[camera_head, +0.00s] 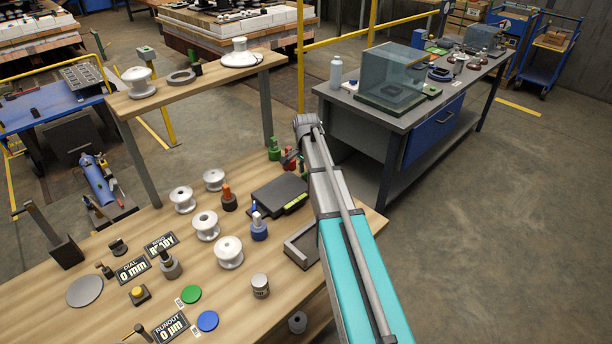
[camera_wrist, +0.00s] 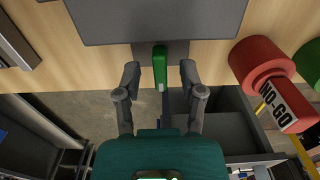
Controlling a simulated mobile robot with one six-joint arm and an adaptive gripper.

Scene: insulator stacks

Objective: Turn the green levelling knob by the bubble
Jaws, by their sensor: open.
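In the wrist view a narrow green piece (camera_wrist: 160,66) stands out from the edge of a dark grey plate (camera_wrist: 150,20). It looks like the green knob, but I cannot make out a bubble beside it. My gripper (camera_wrist: 159,78) is open, with one finger left and one right of the green piece and a visible gap on each side. In the head view the dark plate (camera_head: 277,194) lies near the table's right edge. My gripper (camera_head: 292,160) is small there and mostly hidden by my arm.
A red NO-GO gauge (camera_wrist: 275,85) lies just right of my gripper, with a green piece (camera_wrist: 311,62) beyond it. White insulators (camera_head: 206,225) stand further left on the wooden table (camera_head: 60,310).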

